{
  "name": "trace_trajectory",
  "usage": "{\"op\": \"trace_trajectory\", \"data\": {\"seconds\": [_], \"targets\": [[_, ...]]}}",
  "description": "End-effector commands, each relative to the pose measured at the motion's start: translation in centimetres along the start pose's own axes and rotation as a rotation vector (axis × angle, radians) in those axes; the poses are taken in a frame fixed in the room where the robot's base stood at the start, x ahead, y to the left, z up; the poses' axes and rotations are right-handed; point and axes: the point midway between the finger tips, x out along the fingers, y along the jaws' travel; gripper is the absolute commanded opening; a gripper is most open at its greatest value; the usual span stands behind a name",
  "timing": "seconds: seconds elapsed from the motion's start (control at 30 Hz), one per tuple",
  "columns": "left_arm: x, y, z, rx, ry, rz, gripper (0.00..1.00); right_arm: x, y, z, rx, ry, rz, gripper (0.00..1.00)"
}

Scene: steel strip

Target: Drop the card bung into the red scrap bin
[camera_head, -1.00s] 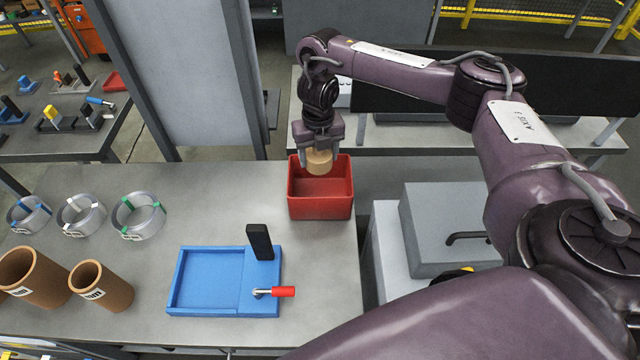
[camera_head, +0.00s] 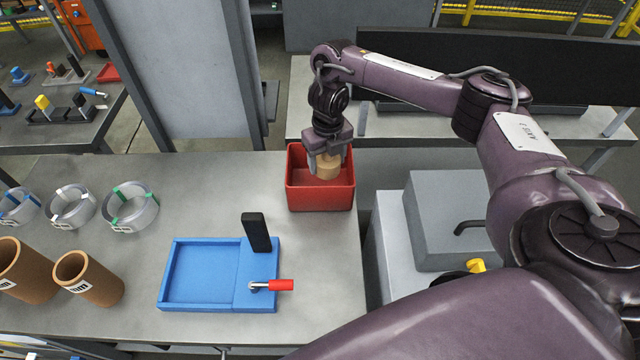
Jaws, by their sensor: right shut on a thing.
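The card bung (camera_head: 328,167) is a short tan cylinder between the fingers of my right gripper (camera_head: 327,166). My right gripper is shut on it and points down. The red scrap bin (camera_head: 320,199) stands at the far right corner of the grey bench. The bung is over the bin's opening, near its back right part, and looks to be about at rim height. Whether it touches the bin's inside cannot be told. My left gripper is not in view.
A blue tray fixture (camera_head: 205,272) with a black upright and a red-handled clamp lies on the bench in front of the bin. Steel strip coils (camera_head: 130,206) and cardboard tubes (camera_head: 88,278) stand at the left. A grey box (camera_head: 448,220) stands to the right of the bench.

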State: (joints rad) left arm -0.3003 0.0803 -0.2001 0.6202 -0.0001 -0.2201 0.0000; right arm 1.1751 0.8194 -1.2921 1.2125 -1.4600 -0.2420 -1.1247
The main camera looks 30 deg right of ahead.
Motion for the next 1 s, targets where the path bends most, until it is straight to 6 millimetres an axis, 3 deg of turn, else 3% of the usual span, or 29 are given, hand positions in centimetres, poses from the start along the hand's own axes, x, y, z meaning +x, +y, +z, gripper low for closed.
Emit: {"op": "trace_trajectory", "data": {"seconds": [0.23, 0.27, 0.43, 0.77, 1.0], "targets": [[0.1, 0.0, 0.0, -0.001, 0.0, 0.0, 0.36, 0.0, 0.0, 0.0, 0.0, -0.001, 0.0, 0.39], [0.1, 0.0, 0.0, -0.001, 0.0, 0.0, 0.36, 0.0, 0.0, 0.0, 0.0, -0.001, 0.0, 0.64], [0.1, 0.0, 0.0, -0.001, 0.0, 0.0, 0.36, 0.0, 0.0, 0.0, 0.0, -0.001, 0.0, 0.86], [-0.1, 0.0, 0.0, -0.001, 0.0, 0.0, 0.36, -0.4, 0.0, 0.1, 0.0, -0.002, 0.0, 0.86], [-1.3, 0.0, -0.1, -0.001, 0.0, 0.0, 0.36, -4.1, -0.1, 0.2, -0.002, -0.006, -0.002, 0.86]]}}
